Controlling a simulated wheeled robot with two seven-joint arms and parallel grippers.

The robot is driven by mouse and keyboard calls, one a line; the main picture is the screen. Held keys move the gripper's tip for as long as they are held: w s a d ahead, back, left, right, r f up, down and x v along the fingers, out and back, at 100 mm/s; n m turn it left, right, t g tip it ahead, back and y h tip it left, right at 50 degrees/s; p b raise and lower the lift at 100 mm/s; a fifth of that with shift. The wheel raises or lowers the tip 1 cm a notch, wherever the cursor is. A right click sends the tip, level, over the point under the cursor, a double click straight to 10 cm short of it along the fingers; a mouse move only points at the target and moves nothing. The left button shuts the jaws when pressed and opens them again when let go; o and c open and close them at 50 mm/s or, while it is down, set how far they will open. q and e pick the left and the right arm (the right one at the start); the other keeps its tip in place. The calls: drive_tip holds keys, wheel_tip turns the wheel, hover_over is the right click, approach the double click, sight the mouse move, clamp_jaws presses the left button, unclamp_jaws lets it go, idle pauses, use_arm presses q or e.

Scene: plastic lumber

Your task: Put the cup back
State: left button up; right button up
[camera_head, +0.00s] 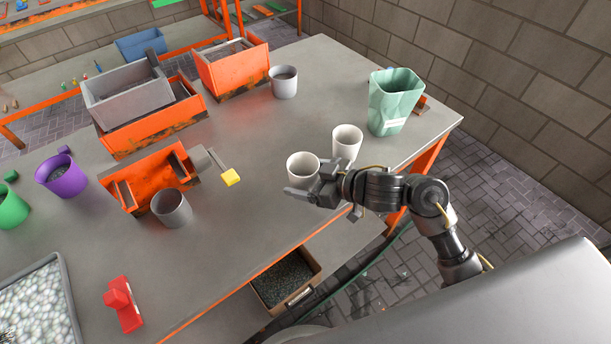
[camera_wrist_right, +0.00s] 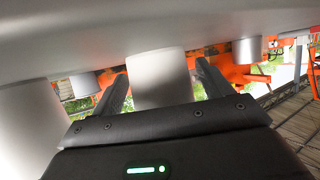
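Two white cups stand upright on the grey table near its right front edge. The nearer white cup (camera_head: 302,164) is at my right gripper (camera_head: 312,190), which partly hides its lower side. The other white cup (camera_head: 347,141) stands just behind and to the right. In the right wrist view, a white cup (camera_wrist_right: 160,78) shows between the two spread fingers of my right gripper (camera_wrist_right: 162,82). Narrow gaps show beside it, so the gripper looks open around or just in front of the cup. My left gripper is not in view.
A mint-green bin (camera_head: 394,100) stands behind the cups. Grey cups (camera_head: 284,82) (camera_head: 172,208), orange bins (camera_head: 232,70) and a yellow-ended tool (camera_head: 230,177) are to the left. An open drawer (camera_head: 286,282) juts out below the front edge. The table's middle is clear.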

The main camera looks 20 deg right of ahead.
drive_tip(key=shift+r, duration=0.25)
drive_tip(key=p+v, duration=0.1)
drive_tip(key=v, duration=1.1)
drive_tip(key=shift+s+f, duration=0.1)
drive_tip(key=shift+f, duration=0.05)
